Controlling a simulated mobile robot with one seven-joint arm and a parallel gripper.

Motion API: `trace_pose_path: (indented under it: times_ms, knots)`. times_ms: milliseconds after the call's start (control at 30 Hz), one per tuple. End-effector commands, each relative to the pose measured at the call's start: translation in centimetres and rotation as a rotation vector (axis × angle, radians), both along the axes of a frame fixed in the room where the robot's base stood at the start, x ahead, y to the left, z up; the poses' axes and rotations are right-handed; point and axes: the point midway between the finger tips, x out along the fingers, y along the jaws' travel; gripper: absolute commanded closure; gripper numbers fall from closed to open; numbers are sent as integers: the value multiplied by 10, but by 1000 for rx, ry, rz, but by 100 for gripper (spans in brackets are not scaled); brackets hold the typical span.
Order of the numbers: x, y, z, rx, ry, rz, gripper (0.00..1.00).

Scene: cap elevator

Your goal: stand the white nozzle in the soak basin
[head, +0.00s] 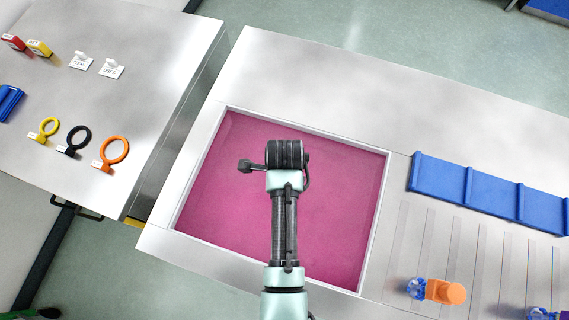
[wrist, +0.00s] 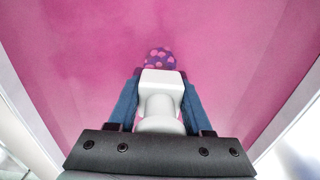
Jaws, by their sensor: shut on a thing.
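The soak basin (head: 228,215) is a sunken pink area with a pale rim in the middle of the head view. Its pink floor also fills most of the wrist view (wrist: 70,75). My gripper (wrist: 160,84) is over the basin, its blue fingers shut on the sides of the white nozzle (wrist: 160,104). The nozzle has a squarish top block and a rounder, narrower body. Just beyond it is a dark purple patch with pink spots (wrist: 159,57); whether the nozzle touches it or the floor cannot be told. In the head view my wrist hides the nozzle and fingers.
A blue divided rail (head: 465,190) and an orange-capped bottle (head: 445,291) are right of the basin. On the separate left counter are yellow (head: 49,126), black (head: 78,137) and orange (head: 115,150) rings and small labels. The basin floor around my arm looks clear.

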Motion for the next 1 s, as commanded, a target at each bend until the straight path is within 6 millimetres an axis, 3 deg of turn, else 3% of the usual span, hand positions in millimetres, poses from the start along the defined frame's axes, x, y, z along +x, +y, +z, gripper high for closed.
trace_pose_path:
  times_ms: [267, 300, 433, 767, 1000]
  knots:
    - [1, 0, -3, 0, -2, 0, 100]
    - [0, 0, -3, 0, -1, 1, 43]
    - [0, 0, -2, 0, -1, 0, 20]
    - [0, 0, 1, 0, -1, 0, 20]
    - [1, 0, 35, 0, -5, 1, 20]
